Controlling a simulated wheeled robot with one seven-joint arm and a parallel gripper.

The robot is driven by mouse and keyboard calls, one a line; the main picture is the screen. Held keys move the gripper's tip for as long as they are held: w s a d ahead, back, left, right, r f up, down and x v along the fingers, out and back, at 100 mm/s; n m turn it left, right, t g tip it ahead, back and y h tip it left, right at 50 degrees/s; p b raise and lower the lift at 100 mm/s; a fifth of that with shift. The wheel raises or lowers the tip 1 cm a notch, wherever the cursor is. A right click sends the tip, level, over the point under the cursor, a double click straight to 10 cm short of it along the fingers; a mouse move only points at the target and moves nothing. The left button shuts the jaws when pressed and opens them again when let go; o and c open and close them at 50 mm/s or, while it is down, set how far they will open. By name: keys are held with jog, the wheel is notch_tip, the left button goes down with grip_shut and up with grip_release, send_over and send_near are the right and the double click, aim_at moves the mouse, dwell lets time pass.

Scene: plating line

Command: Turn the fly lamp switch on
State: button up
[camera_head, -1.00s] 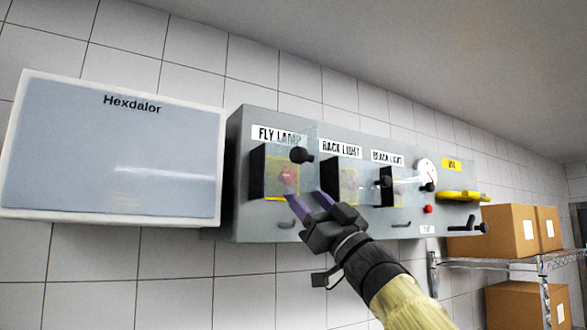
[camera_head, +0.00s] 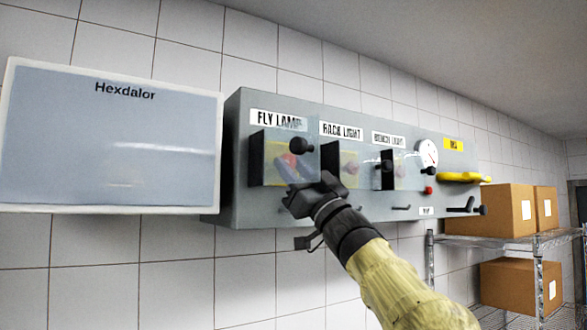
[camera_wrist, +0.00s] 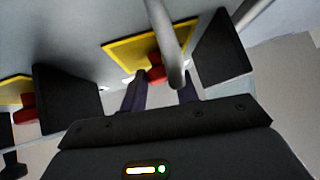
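The fly lamp station sits at the left of the grey panel, under the "FLY LAMP" label (camera_head: 279,120). Its red switch (camera_head: 287,160) is on a yellow plate (camera_head: 271,177), between dark side walls with a clear cover and a black knob (camera_head: 301,146). My gripper (camera_head: 288,172) reaches this station from below right. The wrist view shows its two dark fingers apart (camera_wrist: 161,94), with the red switch (camera_wrist: 156,71) just beyond the gap. A grey rod (camera_wrist: 172,45) crosses in front and hides part of the switch. I cannot tell if the fingers touch it.
The rack light switch (camera_head: 349,167) and bench light station (camera_head: 398,164) are close on the right. A gauge (camera_head: 428,153) and a yellow handle (camera_head: 462,177) are farther right. A "Hexdalor" board (camera_head: 110,140) hangs on the left. Boxes (camera_head: 490,212) stand on a wire shelf.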

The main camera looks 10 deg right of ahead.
jog(key=shift+s+a+f+m+t+h+b, duration=0.1)
jog(key=shift+m+t+h+b, duration=0.35)
jog(key=shift+m+t+h, duration=0.65)
jog(key=shift+m+h, duration=0.4)
jog(key=shift+m, duration=0.3)
jog(key=o, duration=1)
jog(key=shift+c, duration=0.2)
jog(key=b+v, duration=1.1)
jog(key=v, duration=0.6)
jog(key=shift+b, duration=0.4)
